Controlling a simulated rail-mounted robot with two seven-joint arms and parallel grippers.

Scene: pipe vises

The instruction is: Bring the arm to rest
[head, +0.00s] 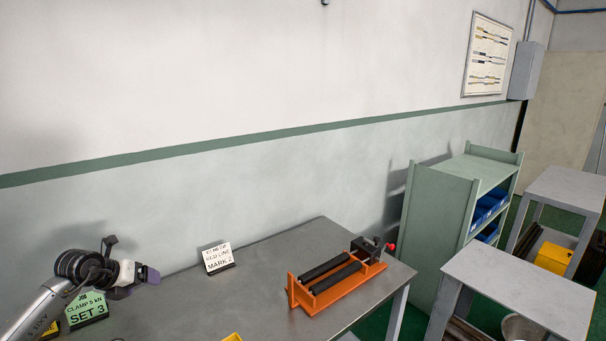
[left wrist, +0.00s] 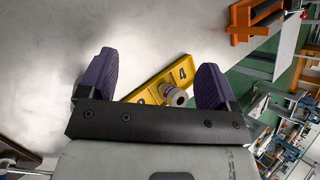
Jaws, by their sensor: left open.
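My left gripper (head: 143,276) hangs over the left part of the grey table in the head view, with purple fingertips pointing right. In the left wrist view its two purple fingers (left wrist: 155,80) stand wide apart with nothing held between them. A yellow holder (left wrist: 158,80) marked 4, with a pale ring-ended round piece (left wrist: 175,95) at it, shows beyond the fingers. Only a yellow edge (head: 232,338) shows at the bottom of the head view. My right gripper is in neither view.
The grey table (head: 260,262) carries an orange stand (head: 335,283) with black rollers, a white sign (head: 218,258) and a green SET 3 sign (head: 87,310) close to my left arm. A green shelf (head: 440,205) and pale tables (head: 530,285) stand right. The table's middle is mostly clear.

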